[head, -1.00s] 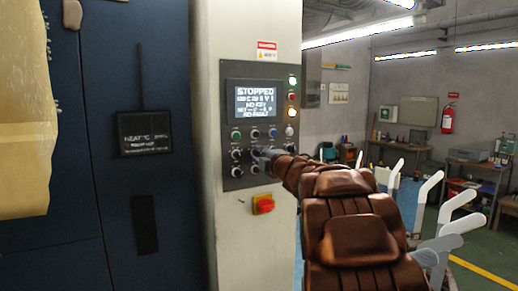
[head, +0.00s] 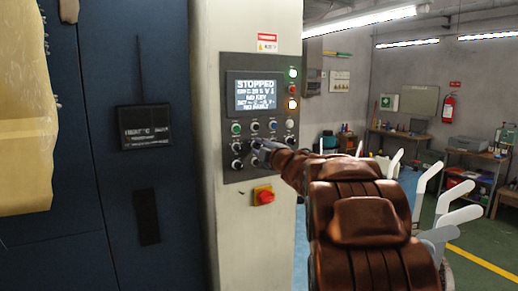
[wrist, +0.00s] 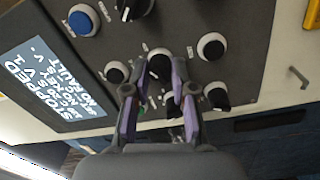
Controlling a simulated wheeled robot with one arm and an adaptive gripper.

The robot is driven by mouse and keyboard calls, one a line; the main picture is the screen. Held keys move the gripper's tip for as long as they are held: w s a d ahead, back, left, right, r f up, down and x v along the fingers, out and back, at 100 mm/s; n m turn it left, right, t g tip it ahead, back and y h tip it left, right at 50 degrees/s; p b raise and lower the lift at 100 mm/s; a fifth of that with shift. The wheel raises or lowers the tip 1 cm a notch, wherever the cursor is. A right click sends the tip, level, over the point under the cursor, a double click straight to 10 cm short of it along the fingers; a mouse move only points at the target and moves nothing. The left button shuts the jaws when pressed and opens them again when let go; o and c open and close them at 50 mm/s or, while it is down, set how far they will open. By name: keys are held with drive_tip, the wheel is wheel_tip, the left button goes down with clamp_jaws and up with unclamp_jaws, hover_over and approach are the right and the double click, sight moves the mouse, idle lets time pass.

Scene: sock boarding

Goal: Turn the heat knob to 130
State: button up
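The control panel (head: 232,105) on the pale machine column carries several black knobs with white rims. Their small labels are too blurred to read, so I cannot tell which is the heat knob or its setting. My gripper (head: 258,147) is at the lower knob rows in the head view and covers part of them. In the wrist view my gripper (wrist: 154,82) has its two purple-padded fingers apart. One knob (wrist: 160,64) sits between and just beyond the fingertips; I cannot tell whether they touch it. The panel screen (head: 257,95) reads STOPPED.
A red and yellow switch (head: 264,196) is below the panel. Neighbouring knobs (wrist: 117,72) and (wrist: 211,46) sit close to either side of my fingers. A blue button (wrist: 82,20) is at the upper left. Dark blue machine doors (head: 90,200) stand left of the column.

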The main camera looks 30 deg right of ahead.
drive_tip(key=o, duration=0.4)
drive_tip(key=shift+o, duration=0.2)
drive_tip(key=shift+s, duration=0.1)
drive_tip(key=s+a, duration=0.1)
drive_tip(key=s, duration=1)
drive_tip(key=shift+s+a+f, duration=0.15)
drive_tip(key=shift+s+f, duration=0.1)
drive_tip(key=shift+s, duration=0.1)
